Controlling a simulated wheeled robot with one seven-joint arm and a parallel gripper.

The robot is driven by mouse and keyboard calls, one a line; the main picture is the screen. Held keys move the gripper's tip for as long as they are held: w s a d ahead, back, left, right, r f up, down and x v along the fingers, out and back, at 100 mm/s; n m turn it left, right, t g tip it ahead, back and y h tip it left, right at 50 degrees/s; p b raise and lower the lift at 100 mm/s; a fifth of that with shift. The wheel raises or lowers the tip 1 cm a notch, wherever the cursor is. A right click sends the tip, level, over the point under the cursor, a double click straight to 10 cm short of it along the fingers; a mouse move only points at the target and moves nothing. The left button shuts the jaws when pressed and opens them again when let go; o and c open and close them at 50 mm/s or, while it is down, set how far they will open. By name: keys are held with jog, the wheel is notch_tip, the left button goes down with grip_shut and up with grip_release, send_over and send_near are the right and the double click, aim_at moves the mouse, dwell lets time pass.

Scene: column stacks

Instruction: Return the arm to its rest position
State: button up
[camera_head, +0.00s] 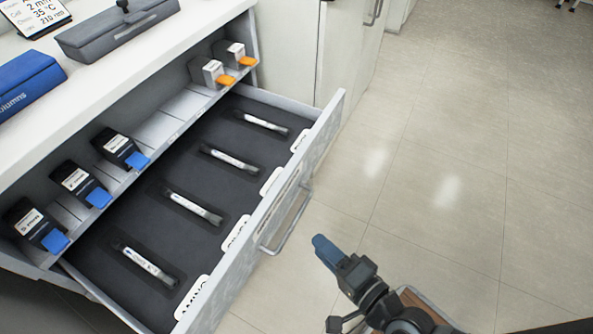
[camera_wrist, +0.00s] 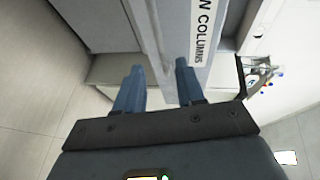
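My gripper (camera_head: 322,248) is in the lower middle of the head view, over the floor just right of the open drawer's front. In the wrist view my gripper (camera_wrist: 159,72) has its two blue fingers apart with nothing held between them. The drawer (camera_head: 318,137) is pulled out, and its bar handle (camera_head: 289,222) is a short way left of my fingertips. The fingers look apart from the handle. Part of my arm shows at the bottom right of the head view.
Several labelled columns (camera_head: 192,207) lie in dark slots in the drawer. Boxes with blue tabs (camera_head: 83,184) and orange tabs (camera_head: 211,74) stand on the shelf behind. A grey case (camera_head: 115,32) and a blue case (camera_head: 27,82) sit on the counter. The floor (camera_head: 450,150) at right is clear.

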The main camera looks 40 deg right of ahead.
jog(key=s+r+n+p, duration=0.3)
jog(key=s+r+n, duration=0.2)
jog(key=r, duration=0.5)
jog(key=s+r+n+y+p, duration=0.1)
jog(key=s+r+n+p, duration=0.2)
jog(key=r, duration=0.7)
jog(key=s+a+r+n+g+p, duration=0.1)
jog(key=s+r+n+p, duration=0.2)
jog(key=s+r+n, duration=0.3)
notch_tip(320, 180, up, 4)
jog(key=n, duration=0.4)
jog(key=shift+s+p, duration=0.3)
jog(key=shift+s, duration=0.1)
jog(key=shift+a+f, duration=0.1)
